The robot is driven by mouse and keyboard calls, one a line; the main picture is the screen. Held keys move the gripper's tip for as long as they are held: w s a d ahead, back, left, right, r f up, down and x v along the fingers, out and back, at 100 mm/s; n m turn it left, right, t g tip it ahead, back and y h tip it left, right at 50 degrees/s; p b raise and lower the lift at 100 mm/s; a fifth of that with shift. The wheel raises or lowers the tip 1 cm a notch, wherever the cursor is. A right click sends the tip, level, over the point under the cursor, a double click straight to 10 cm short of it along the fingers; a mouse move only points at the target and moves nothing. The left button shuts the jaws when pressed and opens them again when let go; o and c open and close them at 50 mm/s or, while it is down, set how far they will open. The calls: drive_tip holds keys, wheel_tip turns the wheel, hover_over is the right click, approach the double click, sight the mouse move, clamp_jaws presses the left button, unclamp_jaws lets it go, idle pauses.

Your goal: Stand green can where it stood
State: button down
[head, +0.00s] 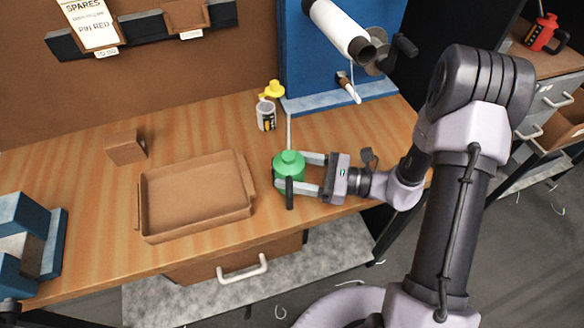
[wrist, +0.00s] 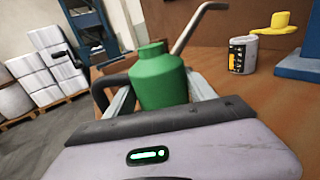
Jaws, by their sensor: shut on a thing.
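The green can (head: 288,164) has a rounded green body with a short neck, a dark handle and a thin grey spout. In the head view it is upright over the right part of the workbench, near the front edge. My gripper (head: 304,173) comes from the right and is shut on the can, one finger on each side of its body. In the wrist view the green can (wrist: 161,78) stands between the fingers, with its spout rising to the right. Its lower part is hidden behind my gripper. I cannot tell whether its base touches the bench.
A shallow brown tray (head: 147,226) lies left of the can, with a small brown box (head: 125,148) behind it. A blue panel with a roll (head: 340,30) rises at the back. Bare wood surrounds the can.

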drive_tip(key=shift+f, duration=0.15)
drive_tip(key=shift+c, duration=1.2)
unclamp_jaws()
drive_tip(key=p+v, duration=0.3)
drive_tip(key=v, duration=1.4)
drive_tip(key=shift+s+d+p, duration=0.15)
drive_tip(key=shift+d+p, duration=0.1)
drive_tip(key=shift+p, duration=0.15)
drive_tip(key=s+a+r+n+h, duration=0.4)
drive_tip(key=s+r+n+h, duration=0.1)
drive_tip(key=r+n+h, duration=0.2)
drive_tip(key=s+a+r+n+t+h, duration=0.1)
drive_tip(key=s+a+r+n+h, duration=0.4)
drive_tip(key=r+n+h, duration=0.3)
wheel_tip(320, 180, up, 4)
drive_tip(key=shift+s+r+n, duration=0.1)
drive_tip(key=shift+s+n, duration=0.7)
drive_tip(key=shift+s, duration=0.05)
